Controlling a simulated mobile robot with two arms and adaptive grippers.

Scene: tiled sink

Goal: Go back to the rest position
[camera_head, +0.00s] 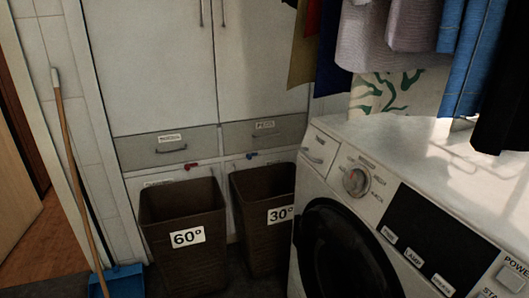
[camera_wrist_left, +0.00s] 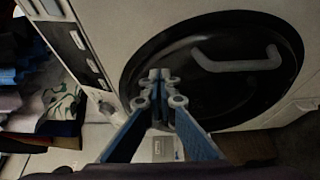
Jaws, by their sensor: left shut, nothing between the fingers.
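My left gripper (camera_wrist_left: 160,92) shows in the left wrist view with its blue fingers brought together. It is shut and empty. Behind it in that view is the front of the washing machine (camera_wrist_left: 108,30), with its round dark door (camera_wrist_left: 190,60) and a grey curved handle (camera_wrist_left: 237,62). I cannot tell how far the fingertips are from the door. Neither gripper shows in the head view. In the head view the washing machine (camera_head: 318,190) stands at the right, and its dark round door (camera_head: 345,250) looks closed.
Two brown baskets marked 60° (camera_head: 185,265) and 30° (camera_head: 262,240) stand beside the machine, before a white cabinet (camera_head: 150,70). A broom (camera_head: 75,170) with a blue dustpan (camera_head: 118,280) leans at the left. Clothes (camera_head: 470,60) hang above the machine.

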